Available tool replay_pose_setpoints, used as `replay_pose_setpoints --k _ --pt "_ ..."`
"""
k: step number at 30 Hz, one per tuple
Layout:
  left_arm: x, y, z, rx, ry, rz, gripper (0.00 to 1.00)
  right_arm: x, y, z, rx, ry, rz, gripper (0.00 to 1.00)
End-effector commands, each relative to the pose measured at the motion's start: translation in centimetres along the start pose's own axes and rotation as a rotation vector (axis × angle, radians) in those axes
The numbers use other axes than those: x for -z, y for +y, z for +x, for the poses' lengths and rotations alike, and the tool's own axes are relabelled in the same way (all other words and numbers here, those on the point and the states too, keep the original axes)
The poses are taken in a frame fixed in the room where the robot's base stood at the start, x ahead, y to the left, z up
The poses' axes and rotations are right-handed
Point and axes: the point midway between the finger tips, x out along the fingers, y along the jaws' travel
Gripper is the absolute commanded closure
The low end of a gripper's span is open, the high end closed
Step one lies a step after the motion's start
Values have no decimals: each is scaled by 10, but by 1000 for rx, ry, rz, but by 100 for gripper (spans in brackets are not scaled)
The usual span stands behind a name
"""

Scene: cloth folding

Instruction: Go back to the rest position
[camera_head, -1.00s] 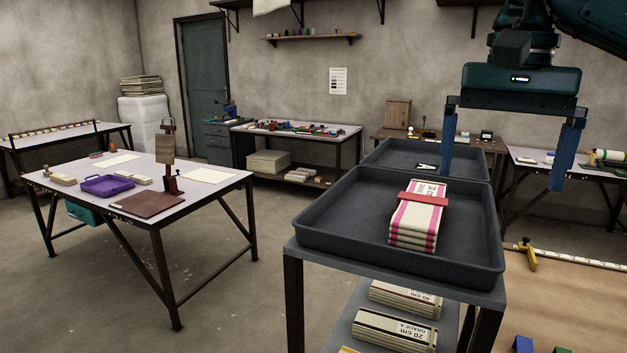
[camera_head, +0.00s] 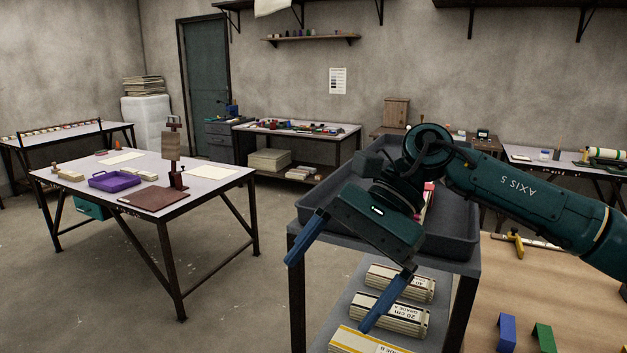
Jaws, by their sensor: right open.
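My right gripper (camera_head: 340,275) is open and empty, its two blue fingers spread wide and pointing down to the left. It hangs in front of the dark tray cart, with one finger left of the cart and the other in front of its lower shelf. My right arm comes in from the right and covers much of the tray. The cloth bundle (camera_head: 429,203) with pink stripes lies in the near dark tray (camera_head: 460,238), mostly hidden behind my gripper and arm. My left gripper is not in view.
Folded, labelled bundles (camera_head: 388,313) lie on the cart's lower shelf. A wooden table (camera_head: 480,310) with blue and green blocks (camera_head: 507,332) stands at the right. A table (camera_head: 205,199) with a purple tray (camera_head: 115,180) is at the left. Open floor lies between it and the cart.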

Motion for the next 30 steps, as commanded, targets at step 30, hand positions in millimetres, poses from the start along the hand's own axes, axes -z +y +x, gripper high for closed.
replay_pose_setpoints --k 30 --pt "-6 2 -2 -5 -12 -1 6 184 79 143 -199 2087 -1833 0"
